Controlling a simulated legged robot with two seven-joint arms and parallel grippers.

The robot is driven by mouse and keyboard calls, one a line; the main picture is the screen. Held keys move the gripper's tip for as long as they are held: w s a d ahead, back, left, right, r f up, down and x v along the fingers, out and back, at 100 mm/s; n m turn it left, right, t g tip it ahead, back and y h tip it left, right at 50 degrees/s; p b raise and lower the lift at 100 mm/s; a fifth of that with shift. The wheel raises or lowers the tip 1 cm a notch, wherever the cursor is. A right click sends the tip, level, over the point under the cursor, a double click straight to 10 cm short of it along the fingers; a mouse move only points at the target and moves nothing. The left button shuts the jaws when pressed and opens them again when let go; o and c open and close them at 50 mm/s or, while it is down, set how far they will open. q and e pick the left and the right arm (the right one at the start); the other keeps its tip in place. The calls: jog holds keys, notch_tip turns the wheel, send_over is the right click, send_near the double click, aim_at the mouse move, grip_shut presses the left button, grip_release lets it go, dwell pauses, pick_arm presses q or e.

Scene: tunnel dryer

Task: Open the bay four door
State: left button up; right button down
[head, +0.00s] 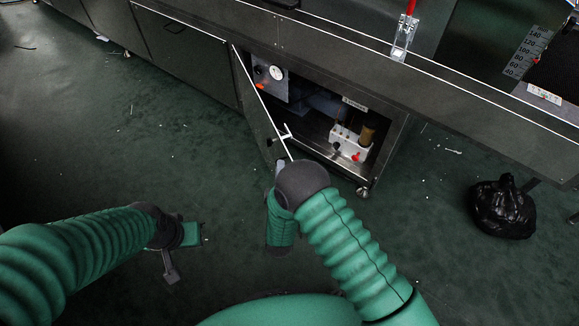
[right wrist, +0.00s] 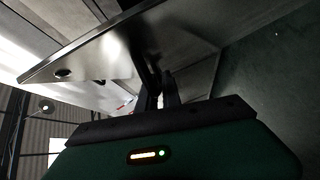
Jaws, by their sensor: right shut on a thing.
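The bay door (head: 262,118) stands swung outward from the dryer's front, hinged at its left side, with its white-edged top slanting toward me. Behind it the bay is partly exposed. My right gripper (head: 281,165) is at the door's free end, largely hidden by my own arm. In the right wrist view the gripper (right wrist: 158,92) is shut at the door panel (right wrist: 110,50); the part between the fingers is dark and hard to make out, probably the handle. My left gripper (head: 170,262) hangs low over the floor, away from the door; its jaw state is unclear.
Inside the bay are a gauge (head: 276,73), a brass cylinder (head: 367,134) and a white block with a red knob (head: 348,142). A black bag (head: 503,207) sits on the floor at right. A red-handled clamp (head: 404,38) stands on the dryer. The floor at left is mostly clear.

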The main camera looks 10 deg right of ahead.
jog(key=shift+s+a+f, duration=0.2)
jog(key=shift+s+a, duration=0.05)
jog(key=shift+a, duration=0.4)
jog(key=c, duration=1.5)
grip_release()
jog(key=shift+w, duration=0.15)
jog(key=shift+c, duration=0.2)
jog(key=shift+r, duration=0.1)
jog(key=shift+d, duration=0.1)
